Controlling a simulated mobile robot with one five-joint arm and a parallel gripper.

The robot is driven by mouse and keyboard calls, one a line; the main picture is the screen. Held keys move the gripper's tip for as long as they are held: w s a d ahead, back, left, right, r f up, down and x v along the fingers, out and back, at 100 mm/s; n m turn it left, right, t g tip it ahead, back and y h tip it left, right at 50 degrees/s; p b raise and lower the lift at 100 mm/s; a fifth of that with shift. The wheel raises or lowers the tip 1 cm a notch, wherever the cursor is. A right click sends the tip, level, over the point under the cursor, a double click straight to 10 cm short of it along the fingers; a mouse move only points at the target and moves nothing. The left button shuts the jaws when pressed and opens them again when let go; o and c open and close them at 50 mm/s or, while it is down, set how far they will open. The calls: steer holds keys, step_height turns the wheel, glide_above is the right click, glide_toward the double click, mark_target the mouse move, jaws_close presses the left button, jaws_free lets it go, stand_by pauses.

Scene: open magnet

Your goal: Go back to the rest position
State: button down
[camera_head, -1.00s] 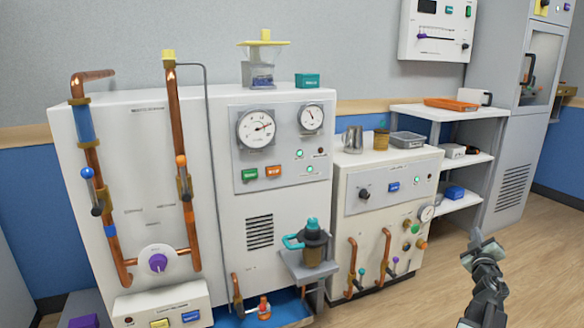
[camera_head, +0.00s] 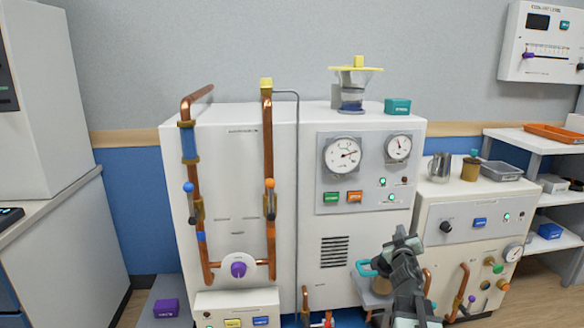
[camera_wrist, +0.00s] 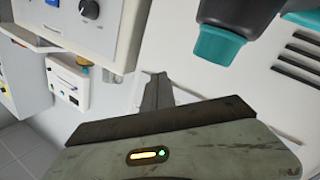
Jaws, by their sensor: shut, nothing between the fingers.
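My gripper (camera_head: 400,243) is raised in front of the large white machine (camera_head: 228,135), at the lower right of the head view. It is shut and holds nothing. It hides most of the dark pot with the teal handle (camera_head: 366,268) on the small shelf behind it. In the wrist view my gripper's narrow fingers (camera_wrist: 157,92) are together, pointing toward white surfaces. A teal and dark grey part (camera_wrist: 218,45) shows close by at the upper right there, apart from the fingers.
A smaller white cabinet (camera_head: 470,205) with knobs and copper pipes stands right of the machine. A white counter (camera_head: 60,225) is at the left. A purple block (camera_head: 166,308) sits low by the machine's left side. Shelves (camera_head: 515,143) stand at the far right.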

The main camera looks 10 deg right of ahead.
steer(key=a, duration=0.3)
steer(key=a+f+m+g+p, duration=0.1)
steer(key=a, duration=0.2)
steer(key=w+a+g, duration=0.1)
steer(key=a, duration=0.2)
steer(key=shift+a+f+y, duration=0.1)
steer(key=shift+f+y, duration=0.15)
steer(key=shift+y, duration=0.05)
steer(key=s+a+f+m+g+y+p, duration=0.2)
steer(key=s+a+f+g, duration=0.25)
steer(key=a+f, duration=0.45)
steer(key=s+a+f+n+g+y, duration=0.1)
steer(key=s+a+f+g+y, duration=0.1)
steer(key=s+a+f+g, duration=0.35)
steer(key=s+a+f+g+y, duration=0.25)
steer(key=s+a, duration=0.35)
steer(key=s, duration=0.4)
step_height(320, 180, up, 38)
steer(key=s+g+p, duration=0.2)
steer(key=p, duration=3.6)
steer(key=shift+s+n, duration=0.15)
steer(key=shift+n, duration=0.15)
steer(key=shift+f, duration=0.2)
